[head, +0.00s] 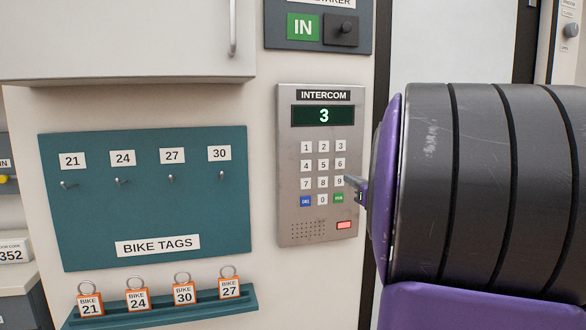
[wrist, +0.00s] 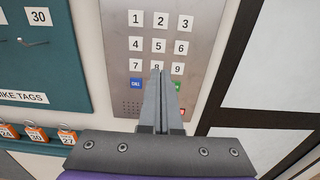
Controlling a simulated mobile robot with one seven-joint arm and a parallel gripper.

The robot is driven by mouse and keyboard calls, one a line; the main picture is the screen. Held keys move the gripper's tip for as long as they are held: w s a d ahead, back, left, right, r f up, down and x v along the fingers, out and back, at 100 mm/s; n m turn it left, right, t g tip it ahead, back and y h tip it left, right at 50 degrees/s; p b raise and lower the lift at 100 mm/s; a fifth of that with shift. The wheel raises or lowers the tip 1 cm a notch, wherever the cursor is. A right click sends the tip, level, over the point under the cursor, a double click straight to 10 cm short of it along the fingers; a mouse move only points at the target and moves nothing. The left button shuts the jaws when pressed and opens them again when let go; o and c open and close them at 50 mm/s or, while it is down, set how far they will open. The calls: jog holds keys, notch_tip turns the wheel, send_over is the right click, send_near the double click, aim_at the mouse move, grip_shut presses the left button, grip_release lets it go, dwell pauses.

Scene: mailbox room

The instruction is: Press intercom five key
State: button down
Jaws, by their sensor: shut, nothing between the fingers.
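The grey metal intercom (head: 290,215) is mounted on the wall, and its display (head: 323,116) reads 3. The five key (head: 323,164) is the middle white key of the second row; it also shows uncovered in the wrist view (wrist: 158,45). My gripper (head: 348,181) is shut and empty, its tips beside the 9 key in the head view. In the wrist view the tips (wrist: 162,75) overlap the lower part of the 8 key, below the five key. The zero key is hidden behind the fingers there. I cannot tell whether the tips touch the panel.
A teal bike tags board (head: 85,225) hangs left of the intercom, with a ledge (head: 150,312) of orange tags below. A dark panel with a green IN sign (head: 303,27) sits above the intercom. A white cabinet (head: 120,40) juts out at upper left.

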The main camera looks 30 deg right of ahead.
aim_at(323, 162)
jog(key=shift+w, duration=0.1)
jog(key=x, duration=1.4)
jog(key=shift+a, duration=0.1)
jog(key=shift+w, duration=0.35)
jog(key=shift+w+r, duration=0.15)
jog(key=shift+r, duration=0.3)
